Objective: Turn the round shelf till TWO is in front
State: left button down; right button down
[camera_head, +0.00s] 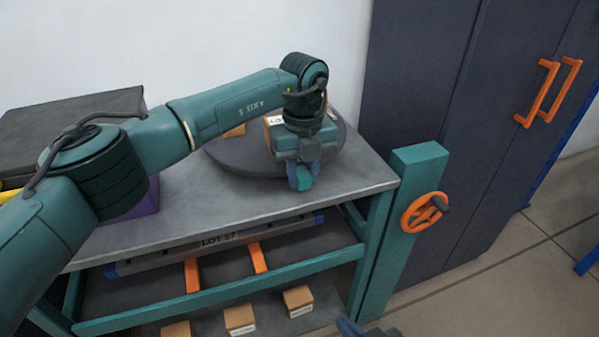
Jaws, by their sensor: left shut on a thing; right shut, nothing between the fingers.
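The round shelf (232,158) is a dark grey disc on the grey bench top. Cardboard boxes stand on it: a small one (235,131) at the back and one with a white label (270,128), partly behind my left wrist. No word TWO can be read. My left gripper (300,180) points down at the front right rim of the shelf. It is shut on a small teal piece at that rim; the fingers hide most of it. My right gripper (365,331) shows only in part at the bottom edge, shut and empty, away from the shelf.
An orange handwheel (424,212) sits on a teal post (418,165) at the bench's right end. A dark cabinet (455,110) stands behind it. A lower shelf holds cardboard boxes (240,319). A purple box (148,195) stands at left.

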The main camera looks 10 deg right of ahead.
pick_arm(q)
jog(key=shift+w+r, duration=0.15)
jog(key=c, duration=1.1)
grip_release()
notch_tip(320, 180, up, 13)
